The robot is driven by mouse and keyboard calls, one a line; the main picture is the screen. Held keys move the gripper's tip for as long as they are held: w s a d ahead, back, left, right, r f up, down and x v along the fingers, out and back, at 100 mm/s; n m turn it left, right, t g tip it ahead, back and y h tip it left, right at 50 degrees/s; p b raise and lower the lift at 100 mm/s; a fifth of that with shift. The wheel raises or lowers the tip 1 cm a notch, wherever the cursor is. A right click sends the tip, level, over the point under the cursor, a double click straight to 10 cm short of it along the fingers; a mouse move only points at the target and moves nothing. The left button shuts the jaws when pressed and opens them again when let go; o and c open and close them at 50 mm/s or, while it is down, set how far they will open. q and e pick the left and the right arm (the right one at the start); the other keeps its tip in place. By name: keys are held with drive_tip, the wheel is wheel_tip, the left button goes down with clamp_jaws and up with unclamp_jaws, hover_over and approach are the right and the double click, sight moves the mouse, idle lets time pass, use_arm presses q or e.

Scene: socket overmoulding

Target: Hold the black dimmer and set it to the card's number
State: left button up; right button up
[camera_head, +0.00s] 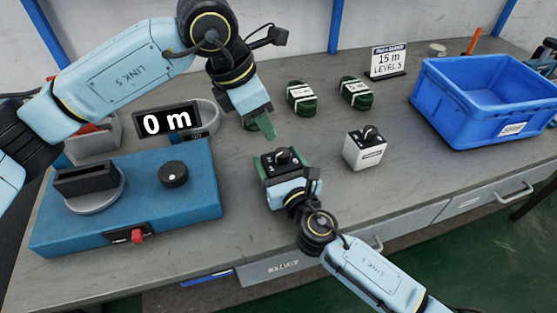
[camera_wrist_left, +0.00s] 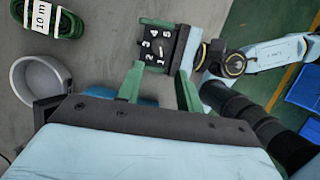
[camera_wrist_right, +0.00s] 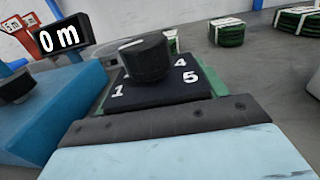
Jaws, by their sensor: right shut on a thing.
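The black dimmer (camera_head: 268,165) stands at the front middle of the table, with numbers around its dark knob (camera_wrist_right: 146,60). My right gripper (camera_head: 284,178) is shut on the dimmer from the front. My left gripper (camera_head: 264,126) is above and behind it; its green fingers are apart in the left wrist view (camera_wrist_left: 160,90), with nothing between them. The dimmer also shows beyond those fingers (camera_wrist_left: 150,62). A white mark shows on the knob, but I cannot tell which number it points to. The card (camera_head: 388,60) at the back reads "15 m" and a level number that looks like 5.
A blue machine (camera_head: 200,195) with a knob and a "0 m" display (camera_head: 167,121) stands at left. A white box with a black knob (camera_head: 364,153) stands right of the dimmer. Green coils (camera_head: 301,98) lie behind. A blue crate (camera_head: 470,118) is at right.

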sight(283, 152)
use_arm(q)
drive_tip(key=shift+o, duration=1.7)
drive_tip(key=shift+w+d, duration=0.1)
drive_tip(key=w+d+r+n+g+y, duration=0.2)
drive_tip(key=d+r+n+y, duration=0.15)
drive_tip(key=n, duration=0.85)
drive_tip(key=f, duration=1.2)
drive_tip(key=shift+s+f, duration=0.2)
drive_tip(key=c, duration=1)
